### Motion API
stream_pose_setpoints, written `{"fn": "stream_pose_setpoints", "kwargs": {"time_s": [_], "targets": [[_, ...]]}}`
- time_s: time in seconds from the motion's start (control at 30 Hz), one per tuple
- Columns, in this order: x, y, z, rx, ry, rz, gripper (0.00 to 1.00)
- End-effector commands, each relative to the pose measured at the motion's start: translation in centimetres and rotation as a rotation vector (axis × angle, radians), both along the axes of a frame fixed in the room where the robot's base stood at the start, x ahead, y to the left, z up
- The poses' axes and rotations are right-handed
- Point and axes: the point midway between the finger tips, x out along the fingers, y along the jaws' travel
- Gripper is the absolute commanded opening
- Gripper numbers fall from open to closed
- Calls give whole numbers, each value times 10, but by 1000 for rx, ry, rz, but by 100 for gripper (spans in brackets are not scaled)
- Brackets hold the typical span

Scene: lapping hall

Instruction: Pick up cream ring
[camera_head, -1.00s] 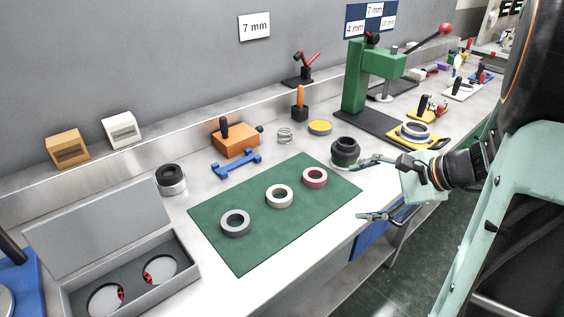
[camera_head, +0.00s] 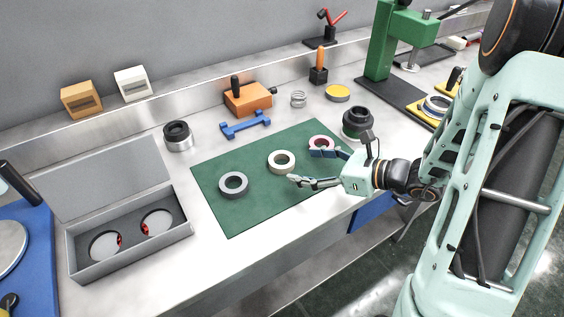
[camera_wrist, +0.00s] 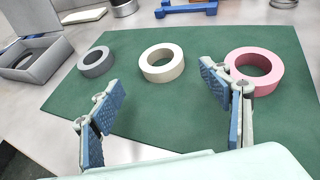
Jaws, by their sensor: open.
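The cream ring (camera_head: 282,153) lies flat on the green mat (camera_head: 240,215), between a grey ring (camera_head: 233,176) and a pink ring (camera_head: 318,141). In the wrist view the cream ring (camera_wrist: 151,63) is beyond the fingertips, and its position falls between them in the picture. My gripper (camera_head: 313,166) is open and empty, above the right part of the mat. In the wrist view its two blue-padded fingers (camera_wrist: 161,92) are spread wide. The right finger overlaps the left edge of the pink ring (camera_wrist: 262,68). The grey ring (camera_wrist: 97,60) is to the left of the cream ring.
A grey open case (camera_head: 130,262) with two discs is left of the mat. A dark-topped metal cylinder (camera_head: 178,136), a blue bracket (camera_head: 245,125) and an orange block (camera_head: 248,98) stand behind the mat. A dark round part (camera_head: 357,122) is near its right corner.

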Motion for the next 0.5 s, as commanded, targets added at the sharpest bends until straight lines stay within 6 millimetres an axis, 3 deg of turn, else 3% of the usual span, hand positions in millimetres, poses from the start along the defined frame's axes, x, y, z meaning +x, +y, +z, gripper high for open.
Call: {"fn": "stream_pose_setpoints", "kwargs": {"time_s": [0.5], "targets": [[31, 49, -18, -2, -3, 2, 71]]}}
